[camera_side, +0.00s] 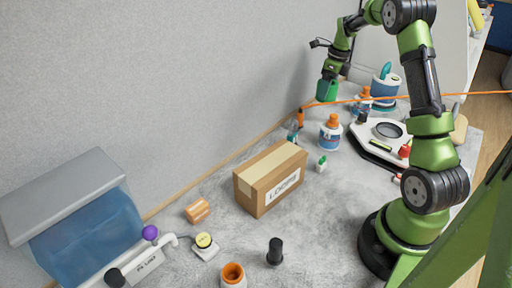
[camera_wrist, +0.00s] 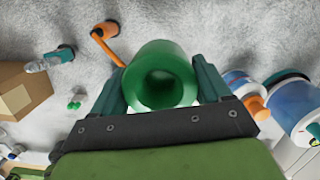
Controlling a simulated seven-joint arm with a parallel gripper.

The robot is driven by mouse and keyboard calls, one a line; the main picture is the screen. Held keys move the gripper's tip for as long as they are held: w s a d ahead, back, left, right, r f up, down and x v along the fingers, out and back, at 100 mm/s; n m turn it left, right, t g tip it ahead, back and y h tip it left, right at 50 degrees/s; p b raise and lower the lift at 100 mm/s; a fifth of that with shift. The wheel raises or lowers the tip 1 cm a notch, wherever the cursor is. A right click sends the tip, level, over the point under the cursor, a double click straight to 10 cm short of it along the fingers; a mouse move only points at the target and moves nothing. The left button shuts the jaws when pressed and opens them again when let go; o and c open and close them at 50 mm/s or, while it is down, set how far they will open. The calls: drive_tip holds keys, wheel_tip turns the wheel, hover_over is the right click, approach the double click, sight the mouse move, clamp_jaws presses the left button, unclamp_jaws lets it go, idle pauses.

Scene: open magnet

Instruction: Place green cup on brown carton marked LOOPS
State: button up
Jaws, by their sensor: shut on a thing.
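The green cup (camera_side: 326,90) is held up in the air near the back wall in the side view. My gripper (camera_side: 329,76) is shut on it. In the wrist view the cup (camera_wrist: 160,76) sits between the two fingers of my gripper (camera_wrist: 163,92), and its round opening faces the camera. The brown carton marked LOOPS (camera_side: 271,178) stands on the grey surface, lower and to the left of the cup. Its taped top is closed and bare. Part of the carton (camera_wrist: 22,92) shows at the left edge of the wrist view.
A blue-and-white bottle with an orange cap (camera_side: 330,135) and a small green-and-white item (camera_side: 321,164) stand right of the carton. An orange tool (camera_side: 300,118) is near the wall. A blue tank (camera_side: 88,235) stands at the left.

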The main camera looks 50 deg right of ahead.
drive_tip(key=s+a+r+n, duration=0.2)
drive_tip(key=a+r+n, duration=0.1)
drive_tip(key=a, duration=0.5)
drive_tip(key=s+a+r+n+y, duration=0.1)
drive_tip(key=s+a+r+n, duration=0.15)
drive_tip(key=a, duration=0.45)
drive_tip(key=s+a+r+n, duration=0.2)
drive_tip(key=a+n, duration=0.1)
drive_tip(key=a, duration=0.5)
drive_tip(key=s+a+f+n+g, duration=0.2)
drive_tip(key=s+a+n, duration=0.6)
drive_tip(key=s+a, duration=0.55)
hover_over(270, 164)
drive_tip(key=shift+s+d+f+m+y, duration=0.3)
drive_tip(key=shift+s+d+f, duration=0.1)
drive_tip(key=shift+f, duration=0.25)
drive_tip(key=f, duration=0.1)
drive_tip(key=w+f, duration=0.1)
drive_tip(key=shift+f, duration=0.8)
